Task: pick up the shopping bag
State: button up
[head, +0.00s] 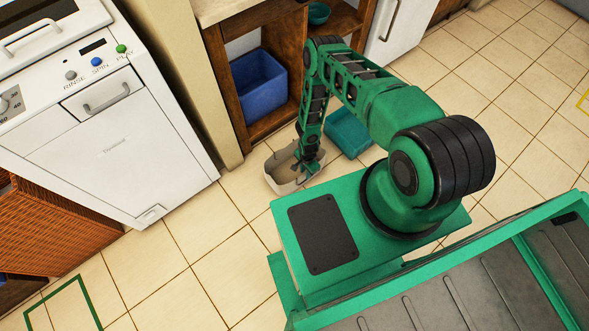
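I cannot pick out a shopping bag for certain. A pale grey-beige open container (283,184) stands on the tiled floor in front of the wooden shelving. My gripper (305,170) points down at this container's right side, at or inside its opening. The gripper is small and dark here, and my arm partly covers it. I cannot tell whether its fingers are open or shut, or whether they touch anything. What lies inside the container is unclear.
A teal bin (349,133) stands on the floor just right of my forearm. A blue bin (259,83) sits in the wooden shelving (222,75), with a teal bowl (318,13) above. A white washing machine (120,150) stands left.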

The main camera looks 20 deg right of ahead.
aim_at(305, 175)
jog(key=shift+f, duration=1.55)
grip_shut()
